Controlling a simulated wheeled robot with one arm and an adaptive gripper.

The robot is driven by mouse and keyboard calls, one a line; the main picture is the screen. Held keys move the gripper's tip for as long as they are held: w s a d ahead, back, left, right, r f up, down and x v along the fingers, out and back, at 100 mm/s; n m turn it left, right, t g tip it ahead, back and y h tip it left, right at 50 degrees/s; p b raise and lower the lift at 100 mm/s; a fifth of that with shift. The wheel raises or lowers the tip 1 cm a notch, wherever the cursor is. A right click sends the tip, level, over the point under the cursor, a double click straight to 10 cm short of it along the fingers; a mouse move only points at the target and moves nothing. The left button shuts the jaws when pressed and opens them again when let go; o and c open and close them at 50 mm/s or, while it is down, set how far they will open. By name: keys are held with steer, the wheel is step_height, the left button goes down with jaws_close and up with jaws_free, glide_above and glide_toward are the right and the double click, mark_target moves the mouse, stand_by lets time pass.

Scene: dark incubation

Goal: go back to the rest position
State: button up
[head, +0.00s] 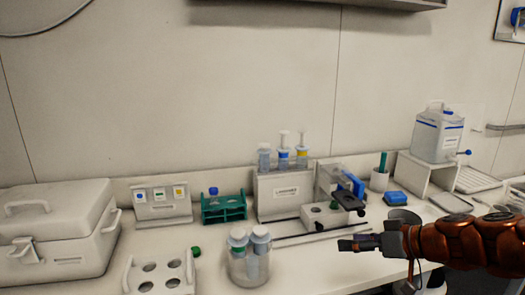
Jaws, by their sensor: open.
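My gripper (346,244) is at the lower right in the head view, at the end of my orange-brown arm, which reaches in from the right edge. Its dark fingers point left over the front part of the bench. They are open and nothing shows between them. They appear apart from every object. A clear jar (249,268) with capped tubes in it stands to the left of the fingertips. A small white block (327,219) with holes and a dark-and-blue device stands just behind them.
The white bench (220,265) runs along a wall. A closed case (60,235) and a holed rack (160,277) stand at left. A green tube rack (223,207) and a bottle holder (285,196) stand behind. A large jug (437,134) sits on a white stand at right.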

steer(key=s+a+f+g+h, duration=0.1)
steer(key=s+a+f+g, duration=0.15)
steer(key=s+a, duration=0.35)
steer(key=s+a+f+g+h, duration=0.15)
steer(key=s+a+g, duration=0.3)
steer(key=s, duration=0.45)
steer(key=s+d+f+m+g+h+p, duration=0.1)
steer(key=s+d+f+m+h, duration=0.1)
steer(key=s, duration=0.6)
steer(key=s+d+f+m+g+h, duration=0.1)
steer(key=s+d+m+g+h, duration=0.1)
steer(key=s, duration=0.6)
steer(key=shift+s+d+f+m+h+p, duration=0.15)
steer(key=shift+d+f+m+h+p, duration=0.25)
steer(key=shift+d+m+h, duration=0.7)
steer(key=shift+d+n, duration=0.3)
